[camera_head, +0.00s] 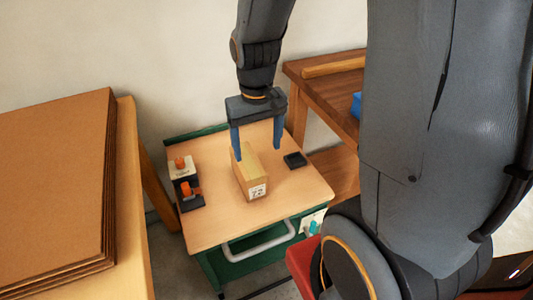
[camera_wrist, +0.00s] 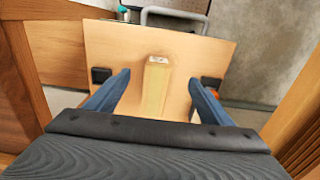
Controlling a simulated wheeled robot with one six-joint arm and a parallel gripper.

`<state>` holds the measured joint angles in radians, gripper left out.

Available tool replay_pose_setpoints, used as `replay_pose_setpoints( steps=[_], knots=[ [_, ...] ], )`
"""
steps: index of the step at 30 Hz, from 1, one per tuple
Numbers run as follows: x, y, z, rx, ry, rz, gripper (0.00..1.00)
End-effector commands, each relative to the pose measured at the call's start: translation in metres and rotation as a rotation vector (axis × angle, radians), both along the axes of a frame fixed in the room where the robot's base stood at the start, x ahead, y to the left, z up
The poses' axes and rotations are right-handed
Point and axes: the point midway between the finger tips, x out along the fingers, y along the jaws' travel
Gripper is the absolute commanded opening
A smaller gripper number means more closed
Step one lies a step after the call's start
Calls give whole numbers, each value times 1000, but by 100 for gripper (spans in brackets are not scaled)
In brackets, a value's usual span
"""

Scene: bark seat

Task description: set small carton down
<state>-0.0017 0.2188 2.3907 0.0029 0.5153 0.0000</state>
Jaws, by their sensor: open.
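The small carton (camera_head: 251,178) is a tan box with a white printed label on its front end. It rests on the light wooden top of a green cart (camera_head: 215,222), near the middle. My gripper (camera_head: 257,151) is open above the carton, its two blue fingers pointing down. In the head view the left finger overlaps the carton's far end. In the wrist view the carton (camera_wrist: 157,88) lies between the open fingers (camera_wrist: 158,80), with a gap on both sides. Nothing is held.
Flat brown cardboard (camera_head: 50,185) is stacked on the left table. A wooden bench (camera_head: 335,100) stands at the back right.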

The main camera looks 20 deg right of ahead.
Motion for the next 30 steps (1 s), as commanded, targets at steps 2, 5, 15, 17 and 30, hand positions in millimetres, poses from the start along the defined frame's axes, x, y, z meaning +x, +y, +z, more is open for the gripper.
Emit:
replay_pose_setpoints(
  steps=[2,5,15,17,30],
  knots=[
    [-25,0,13,0,-8,0,75],
    [-49,0,21,1,-10,0,75],
    [-71,1,27,1,-9,-1,75],
    [-70,1,27,1,-9,-1,75],
    [-70,0,27,1,-10,-1,75]
  ],
)
